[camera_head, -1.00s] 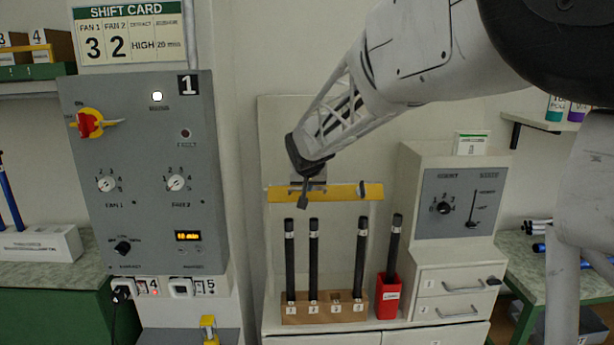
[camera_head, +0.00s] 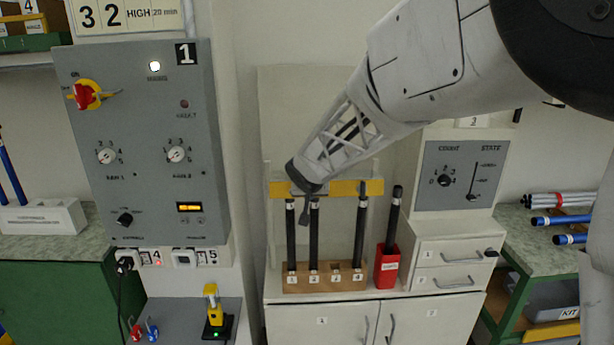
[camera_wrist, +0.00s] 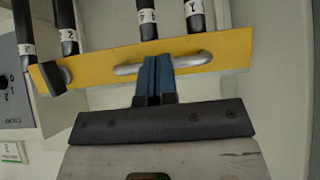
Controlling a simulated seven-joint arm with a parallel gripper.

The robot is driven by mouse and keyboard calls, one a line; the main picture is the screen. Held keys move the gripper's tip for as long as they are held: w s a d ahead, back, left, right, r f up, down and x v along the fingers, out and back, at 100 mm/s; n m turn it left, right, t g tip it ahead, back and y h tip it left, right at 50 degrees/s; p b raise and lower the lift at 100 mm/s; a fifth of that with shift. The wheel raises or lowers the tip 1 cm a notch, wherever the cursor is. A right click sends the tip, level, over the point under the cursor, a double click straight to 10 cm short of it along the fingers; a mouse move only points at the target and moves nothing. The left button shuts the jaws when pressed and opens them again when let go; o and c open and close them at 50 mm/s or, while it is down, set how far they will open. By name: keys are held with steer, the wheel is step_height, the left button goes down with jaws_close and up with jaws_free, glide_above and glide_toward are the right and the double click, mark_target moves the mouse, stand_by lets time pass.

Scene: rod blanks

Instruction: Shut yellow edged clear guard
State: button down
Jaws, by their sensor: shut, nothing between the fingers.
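The clear pane is hard to make out. In the wrist view the yellow edge (camera_wrist: 228,52) carries a silver bar handle (camera_wrist: 190,62). My gripper (camera_head: 305,217) is at the left part of the yellow edge in the head view. Its blue fingers (camera_wrist: 156,62) are shut together with nothing between them, overlapping the middle of the handle in the wrist view. I cannot tell whether they touch it.
Black rods (camera_head: 360,235) stand in a numbered wooden rack (camera_head: 325,290) below the edge. A red holder (camera_head: 387,268) with one rod stands right of it. A box with a state lever (camera_head: 472,183) is at right, and a grey control panel (camera_head: 145,150) at left.

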steer(key=shift+s+f, duration=0.1)
steer(key=shift+f, duration=2.75)
steer(key=s+r, duration=0.5)
steer(key=s, duration=0.7)
steer(key=shift+r, duration=0.2)
